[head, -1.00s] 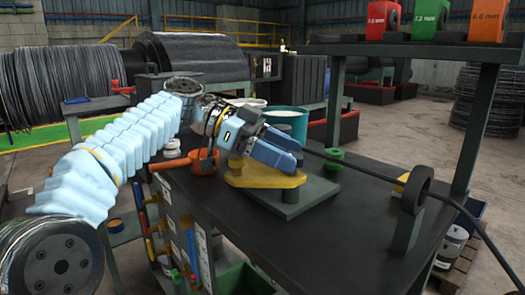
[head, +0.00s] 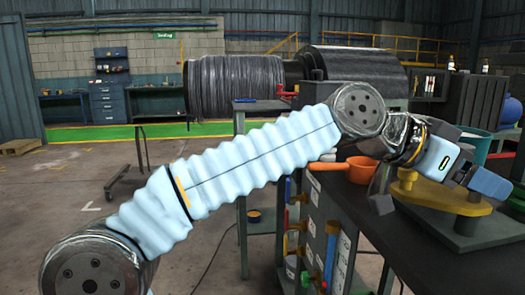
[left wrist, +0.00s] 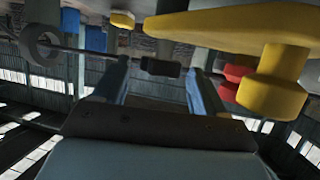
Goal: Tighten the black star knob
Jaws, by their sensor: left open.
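My left gripper (head: 490,184) is at the right edge of the head view, over the yellow fixture (head: 438,200) on the bench. In the left wrist view its two blue fingers (left wrist: 158,70) stand apart with a gap between them. The yellow fixture (left wrist: 235,28) fills the upper right there, beside the fingers. A small dark piece (left wrist: 160,67) shows between the fingertips, in line with a thin rod or cable; I cannot tell whether it is the black star knob. No star shape is clearly visible in the head view. My right gripper is out of view.
The dark bench (head: 375,225) carries an orange pan (head: 345,169) and a teal bucket (head: 476,147) close to my left arm. Tools hang on the bench side. A large cable drum (head: 230,85) stands behind. Open floor lies to the left.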

